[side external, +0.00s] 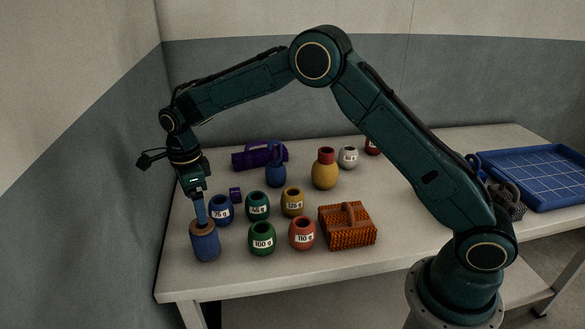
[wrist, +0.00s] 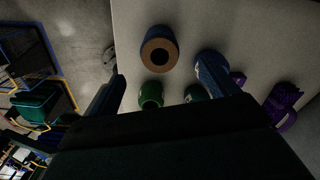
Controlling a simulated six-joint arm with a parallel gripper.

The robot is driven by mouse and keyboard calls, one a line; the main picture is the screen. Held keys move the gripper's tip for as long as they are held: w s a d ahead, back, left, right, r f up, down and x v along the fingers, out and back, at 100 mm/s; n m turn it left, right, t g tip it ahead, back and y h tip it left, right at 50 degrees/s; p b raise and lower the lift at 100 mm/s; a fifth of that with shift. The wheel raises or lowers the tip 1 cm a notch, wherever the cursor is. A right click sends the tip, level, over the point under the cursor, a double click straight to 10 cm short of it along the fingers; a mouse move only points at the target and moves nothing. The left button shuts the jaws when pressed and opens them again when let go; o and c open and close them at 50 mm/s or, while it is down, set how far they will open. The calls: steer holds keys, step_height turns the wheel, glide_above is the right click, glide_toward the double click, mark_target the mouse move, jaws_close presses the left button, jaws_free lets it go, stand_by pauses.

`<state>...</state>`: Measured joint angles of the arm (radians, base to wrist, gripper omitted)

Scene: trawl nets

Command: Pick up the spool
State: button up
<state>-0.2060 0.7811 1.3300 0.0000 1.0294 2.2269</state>
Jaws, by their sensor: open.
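The spool (side external: 206,246) is a blue cylinder with a brown top, standing upright near the table's left front corner in the side view. In the wrist view the spool (wrist: 160,50) shows its brown ring-shaped top with a dark centre hole. My gripper (side external: 202,218) points down over it, and a blue finger overlaps its top in the side view. I cannot tell whether a finger touches the spool.
Labelled jars stand close right of the spool: blue (side external: 221,210), green (side external: 262,239), teal (side external: 257,206), red (side external: 302,233) and yellow (side external: 292,202). A blue tray (side external: 535,178) is at far right.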

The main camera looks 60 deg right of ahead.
mark_target(203, 235)
steer(key=shift+f, duration=3.15)
steer(key=shift+s+f, duration=0.1)
steer(key=shift+f, duration=2.5)
steer(key=c, duration=1.2)
steer(key=shift+r, duration=0.1)
step_height(203, 235, up, 20)
steer(key=shift+f, duration=0.1)
